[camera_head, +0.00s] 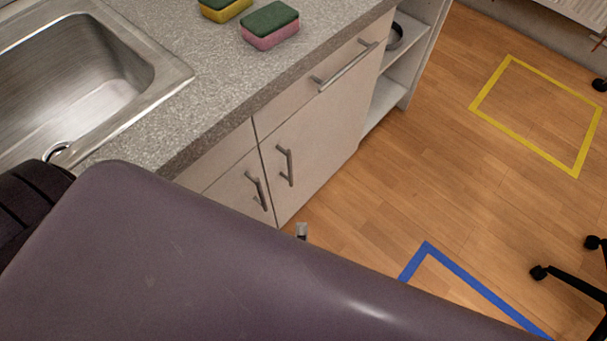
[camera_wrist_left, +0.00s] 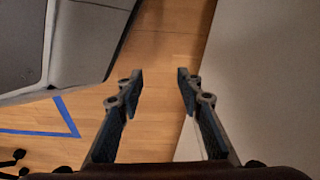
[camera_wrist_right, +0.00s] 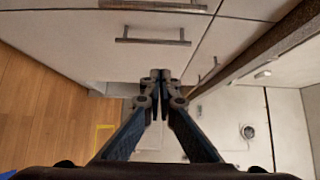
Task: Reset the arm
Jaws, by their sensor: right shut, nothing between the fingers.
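My right gripper (camera_wrist_right: 160,78) shows in the right wrist view with its fingertips together and nothing between them. It is in front of pale cabinet fronts (camera_wrist_right: 90,48) with bar handles. My left gripper (camera_wrist_left: 160,78) shows in the left wrist view with its fingers spread apart and empty, above the wood floor. In the head view a large purple-grey arm link of mine (camera_head: 190,270) fills the lower left and hides much of what is behind it. I cannot make out either gripper's fingers clearly there.
A speckled counter (camera_head: 225,85) holds a steel sink (camera_head: 165,75) and two sponges, one pink and green (camera_head: 270,27), one yellow and green (camera_head: 225,8). Wood floor (camera_head: 450,160) with yellow (camera_head: 530,144) and blue tape (camera_head: 470,280) lies right. Black chair legs (camera_head: 570,282) stand at the right edge.

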